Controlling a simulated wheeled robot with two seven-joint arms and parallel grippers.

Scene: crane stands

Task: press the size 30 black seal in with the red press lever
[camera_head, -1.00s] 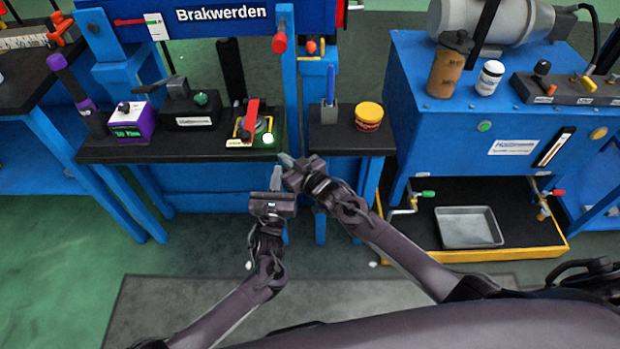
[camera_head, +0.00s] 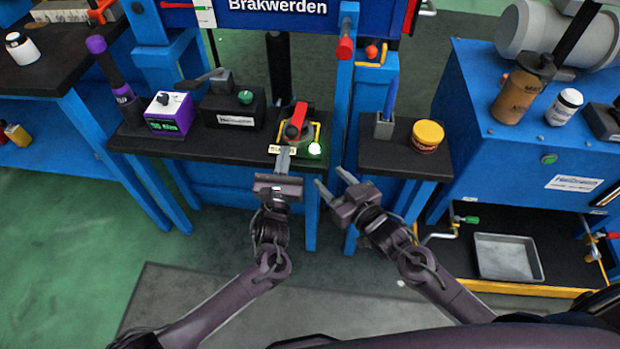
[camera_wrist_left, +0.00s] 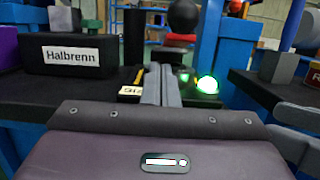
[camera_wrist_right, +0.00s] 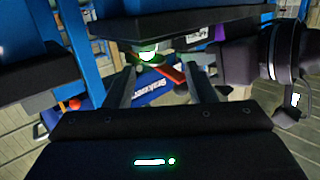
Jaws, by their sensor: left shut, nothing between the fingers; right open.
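The small press with the red lever (camera_head: 297,122) stands on the black bench, inside a yellow outline. A lamp (camera_head: 315,149) beside it glows green-white. The red lever also shows in the right wrist view (camera_wrist_right: 172,70). My left gripper (camera_head: 283,157) is shut and empty, its fingertips just in front of the press; I cannot tell whether they touch it. In the left wrist view its fingers (camera_wrist_left: 161,84) partly cover a size label. My right gripper (camera_head: 333,187) is open and empty, below the gap between the benches. I cannot make out the black seal.
A black Halbrenn box (camera_head: 235,107) and a purple display box (camera_head: 170,113) stand left of the press. A blue upright (camera_head: 340,120) stands right of the press.

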